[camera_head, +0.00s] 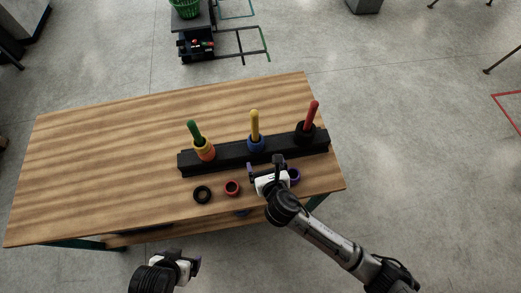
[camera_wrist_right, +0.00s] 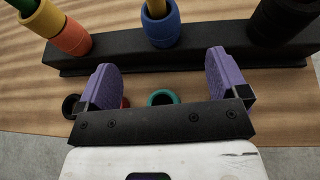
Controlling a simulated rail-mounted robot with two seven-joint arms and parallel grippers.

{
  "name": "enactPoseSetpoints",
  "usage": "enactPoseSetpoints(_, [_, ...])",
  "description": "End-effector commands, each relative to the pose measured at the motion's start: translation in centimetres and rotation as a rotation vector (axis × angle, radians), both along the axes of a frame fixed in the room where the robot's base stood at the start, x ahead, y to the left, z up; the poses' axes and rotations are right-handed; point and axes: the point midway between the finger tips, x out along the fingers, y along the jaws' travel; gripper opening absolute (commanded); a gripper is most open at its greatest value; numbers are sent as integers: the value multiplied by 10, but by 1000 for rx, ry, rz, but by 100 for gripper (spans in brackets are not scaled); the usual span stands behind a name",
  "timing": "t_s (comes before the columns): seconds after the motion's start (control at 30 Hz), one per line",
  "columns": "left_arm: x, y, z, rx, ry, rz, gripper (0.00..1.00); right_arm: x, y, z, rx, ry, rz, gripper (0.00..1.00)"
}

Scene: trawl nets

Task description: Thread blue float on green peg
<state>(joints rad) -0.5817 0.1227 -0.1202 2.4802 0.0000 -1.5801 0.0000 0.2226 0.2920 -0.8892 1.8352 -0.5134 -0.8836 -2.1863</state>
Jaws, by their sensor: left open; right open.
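The blue float (camera_head: 256,144) sits low around the yellow peg (camera_head: 254,122) in the middle of the black rack; it also shows in the right wrist view (camera_wrist_right: 162,30). The green peg (camera_head: 195,133) stands at the rack's left end with a yellow float (camera_head: 202,144) above an orange float (camera_head: 206,154) around it. My right gripper (camera_head: 267,165) is open and empty, in front of the rack near the blue float, its purple fingers (camera_wrist_right: 160,57) spread apart. My left gripper (camera_head: 191,262) is open and empty, off the table's front edge.
The red peg (camera_head: 312,114) at the right end carries a black float (camera_head: 305,133). Loose on the table are a black ring (camera_head: 202,195), a red ring (camera_head: 232,187), a purple ring (camera_head: 294,176) and a teal ring (camera_wrist_right: 162,98). The table's left half is clear.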

Motion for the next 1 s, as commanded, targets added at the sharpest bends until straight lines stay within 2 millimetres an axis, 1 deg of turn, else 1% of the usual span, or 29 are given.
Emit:
enactPoseSetpoints(0.3, [1, -1, -13, -4, -1, 3, 92, 50, 12, -23, 2, 1, -2, 93])
enactPoseSetpoints(0.53, [1, -2, -22, -6, -2, 4, 92, 83, 20, -37, 3, 1, -2, 93])
enactPoseSetpoints(0.73, [1, -2, -27, -6, -2, 4, 92, 102, 24, -44, 2, 1, -2, 93])
enactPoseSetpoints(1.0, [1, -1, -29, -3, -2, 2, 92, 112, 27, -48, 4, 1, -2, 93])
